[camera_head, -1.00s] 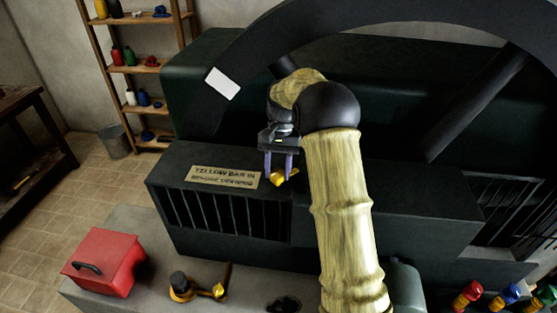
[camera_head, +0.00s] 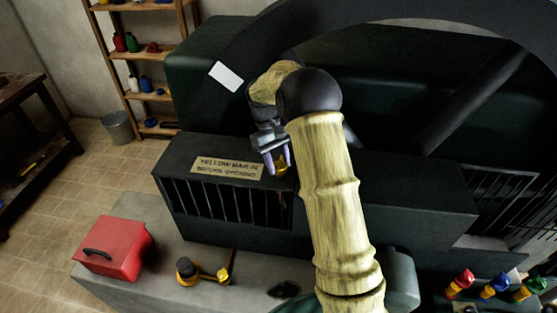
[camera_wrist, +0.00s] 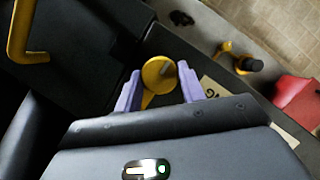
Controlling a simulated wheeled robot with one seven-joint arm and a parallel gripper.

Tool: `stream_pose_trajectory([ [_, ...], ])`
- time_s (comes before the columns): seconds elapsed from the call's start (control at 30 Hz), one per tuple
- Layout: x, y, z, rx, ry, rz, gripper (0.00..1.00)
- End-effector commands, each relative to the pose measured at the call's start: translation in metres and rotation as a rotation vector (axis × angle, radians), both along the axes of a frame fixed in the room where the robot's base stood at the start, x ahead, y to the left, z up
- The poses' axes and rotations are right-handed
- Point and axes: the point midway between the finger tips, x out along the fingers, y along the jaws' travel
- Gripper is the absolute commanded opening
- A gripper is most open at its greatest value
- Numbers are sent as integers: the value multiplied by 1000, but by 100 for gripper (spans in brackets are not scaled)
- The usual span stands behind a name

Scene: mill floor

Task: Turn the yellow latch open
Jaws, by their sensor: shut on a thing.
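The yellow latch (camera_head: 281,171) is on the dark green machine housing, just right of the lettered plate. In the wrist view the latch (camera_wrist: 158,72) shows a round yellow head with a pale mark and a short arm toward the lower left. My gripper (camera_head: 277,160) is shut on it, with one purple finger on each side of the head. In the wrist view my gripper (camera_wrist: 160,90) shows both fingertips beside the latch. The exact contact is hard to see.
The plate (camera_head: 227,168) reads roughly "yellow bar in before opening". A red box (camera_head: 112,246) and a yellow-and-black fitting with a bar (camera_head: 204,273) are on the grey plinth (camera_head: 160,215). Red, blue and green knobs (camera_head: 496,287) stand at lower right. A large dark wheel (camera_head: 400,22) arches behind my arm.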

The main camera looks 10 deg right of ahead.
Motion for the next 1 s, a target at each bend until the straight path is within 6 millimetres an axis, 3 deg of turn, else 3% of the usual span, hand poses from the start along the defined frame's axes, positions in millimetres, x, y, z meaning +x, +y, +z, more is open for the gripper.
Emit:
stream_pose_trajectory([
  [0.5,0,0,-1,0,2,30,17],
  [0.53,0,0,-1,0,2,30,41],
  [0.63,0,0,-1,0,1,29,61],
  [1.0,1,0,2,0,0,28,61],
])
